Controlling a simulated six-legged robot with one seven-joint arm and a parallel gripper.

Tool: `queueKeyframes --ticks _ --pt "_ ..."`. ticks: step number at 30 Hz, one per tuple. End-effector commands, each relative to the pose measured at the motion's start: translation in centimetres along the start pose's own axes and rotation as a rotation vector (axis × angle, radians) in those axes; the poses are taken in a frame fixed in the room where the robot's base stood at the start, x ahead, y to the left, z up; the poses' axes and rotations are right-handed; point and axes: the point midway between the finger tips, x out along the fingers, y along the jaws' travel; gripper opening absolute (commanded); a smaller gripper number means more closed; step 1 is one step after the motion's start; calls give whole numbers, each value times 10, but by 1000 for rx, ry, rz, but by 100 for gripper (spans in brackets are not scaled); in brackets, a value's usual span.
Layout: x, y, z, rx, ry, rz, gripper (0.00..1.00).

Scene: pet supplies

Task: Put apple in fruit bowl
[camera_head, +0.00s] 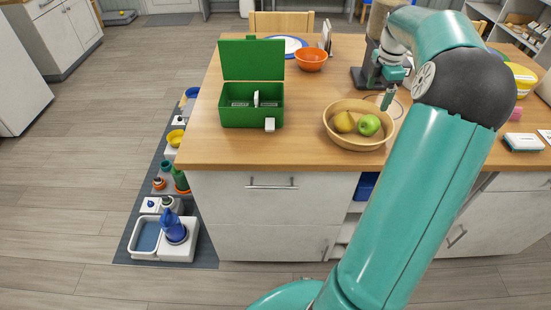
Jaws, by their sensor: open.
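A green apple (368,125) sits inside a round tan bowl (359,143) near the front edge of the wooden table. A yellow fruit (345,122), perhaps a pear, lies in the same bowl to the left of the apple. My gripper (387,102) is above and behind the apple, over the bowl's back right rim, pointing down. It is open and looks empty. It appears apart from the apple, though the exact gap is hard to judge.
An open green box (237,116) stands left of the bowl. An orange bowl (310,60) and a blue-rimmed plate (287,41) are at the back. A dark stand (364,78) is behind the bowl. Bare tabletop lies between box and bowl.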

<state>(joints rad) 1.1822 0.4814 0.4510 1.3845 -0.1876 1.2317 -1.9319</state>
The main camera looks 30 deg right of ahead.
Motion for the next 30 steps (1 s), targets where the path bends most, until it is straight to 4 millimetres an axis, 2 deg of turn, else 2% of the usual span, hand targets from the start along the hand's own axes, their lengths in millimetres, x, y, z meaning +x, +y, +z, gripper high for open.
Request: queueKeyframes --ticks 1,4,6,8,12,15,21,24,30 --pt "-10 3 -25 12 -16 7 83" --pt "-29 0 -80 86 -49 24 83" --pt "-42 -9 -122 154 -70 45 83" --pt "-53 -19 -155 218 -82 69 83" --pt "-74 -54 -224 373 -85 134 83" --pt "-84 -85 -264 490 -62 183 83" --pt "-95 -157 -326 734 44 264 83" --pt "-94 -195 -348 857 126 281 83" --pt "-80 -262 -375 1080 303 253 83"
